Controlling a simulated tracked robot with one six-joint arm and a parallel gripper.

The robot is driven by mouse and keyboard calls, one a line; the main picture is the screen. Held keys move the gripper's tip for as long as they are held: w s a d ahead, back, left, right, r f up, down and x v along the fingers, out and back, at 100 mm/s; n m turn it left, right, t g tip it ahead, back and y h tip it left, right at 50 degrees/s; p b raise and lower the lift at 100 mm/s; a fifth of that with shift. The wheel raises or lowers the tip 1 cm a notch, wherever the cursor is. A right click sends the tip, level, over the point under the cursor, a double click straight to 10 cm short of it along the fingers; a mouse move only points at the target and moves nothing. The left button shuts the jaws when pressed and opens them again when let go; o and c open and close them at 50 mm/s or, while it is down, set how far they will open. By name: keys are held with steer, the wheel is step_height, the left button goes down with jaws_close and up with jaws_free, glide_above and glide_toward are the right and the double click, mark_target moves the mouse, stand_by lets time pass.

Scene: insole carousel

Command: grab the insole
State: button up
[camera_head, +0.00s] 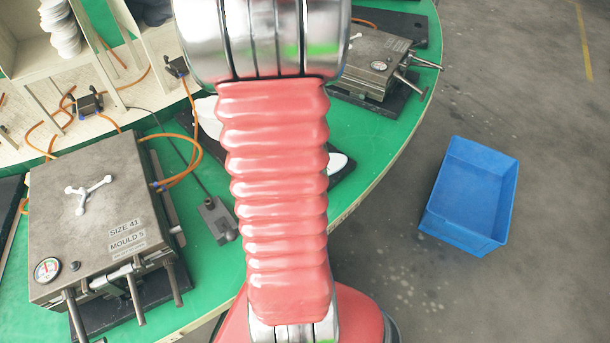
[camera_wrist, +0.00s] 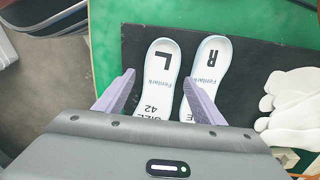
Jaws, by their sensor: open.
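Two white insoles lie side by side on a black board (camera_wrist: 252,60) in the wrist view. The left insole (camera_wrist: 161,62) is marked L and the right insole (camera_wrist: 209,65) is marked R; both read Fenlark, and a size 42 print shows on the left one. My gripper body hides the lower ends of the insoles. I cannot tell whether the fingers touch them. In the head view my arm covers most of the board, and only white edges show beside it.
The green table (camera_head: 372,165) carries a metal mould (camera_head: 95,205) marked size 41, mould 5, and another mould (camera_head: 372,62) at the back. Orange hoses run at left. A blue crate (camera_head: 432,212) stands on the floor at right.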

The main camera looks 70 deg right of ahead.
steer(key=shift+f, duration=0.1)
steer(key=shift+w+d+f, duration=0.1)
steer(key=shift+f, duration=1.15)
steer(key=shift+d+f, duration=0.1)
steer(key=shift+f, duration=1.15)
steer(key=shift+c, duration=0.2)
steer(key=c, duration=0.8)
